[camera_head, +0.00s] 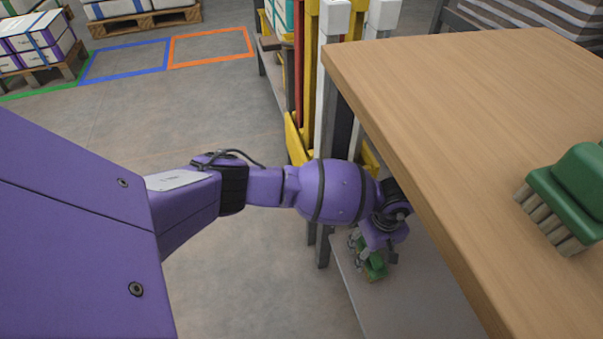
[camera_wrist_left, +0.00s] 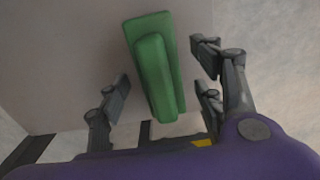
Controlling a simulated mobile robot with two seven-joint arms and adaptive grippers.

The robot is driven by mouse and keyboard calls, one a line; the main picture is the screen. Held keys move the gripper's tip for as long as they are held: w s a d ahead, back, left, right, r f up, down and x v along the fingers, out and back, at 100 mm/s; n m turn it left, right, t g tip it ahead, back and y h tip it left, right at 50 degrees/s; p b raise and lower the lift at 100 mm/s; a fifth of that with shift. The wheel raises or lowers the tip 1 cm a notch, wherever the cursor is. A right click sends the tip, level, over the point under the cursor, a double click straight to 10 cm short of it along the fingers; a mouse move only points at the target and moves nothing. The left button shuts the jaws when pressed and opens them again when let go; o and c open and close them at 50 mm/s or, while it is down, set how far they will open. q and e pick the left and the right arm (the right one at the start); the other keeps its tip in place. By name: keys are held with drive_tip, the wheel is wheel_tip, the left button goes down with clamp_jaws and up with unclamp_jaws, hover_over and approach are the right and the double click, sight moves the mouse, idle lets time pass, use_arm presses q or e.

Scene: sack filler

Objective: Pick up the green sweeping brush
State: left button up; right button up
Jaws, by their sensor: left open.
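A green sweeping brush (camera_head: 375,268) lies on the grey lower shelf (camera_head: 400,305) under the wooden table. My left gripper (camera_head: 370,252) is down at this brush, below the table's left edge, and partly covers it. In the left wrist view the green brush (camera_wrist_left: 157,72) lies lengthwise between the spread fingers of my left gripper (camera_wrist_left: 165,80), with gaps on both sides. A second green brush (camera_head: 568,198) with pale bristles rests on the tabletop at the right and is cut off by the picture edge. My right gripper is not in view.
The wooden tabletop (camera_head: 470,110) overhangs the lower shelf close to my left wrist. Yellow and grey posts (camera_head: 310,85) stand behind my forearm. Pallets with boxes (camera_head: 145,18) and floor markings (camera_head: 210,47) are far back.

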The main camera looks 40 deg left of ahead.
use_arm(q)
drive_tip(key=shift+f, duration=0.4)
drive_tip(key=shift+w+r, duration=0.1)
drive_tip(key=shift+r, duration=0.05)
clamp_jaws()
drive_tip(key=shift+r, duration=0.1)
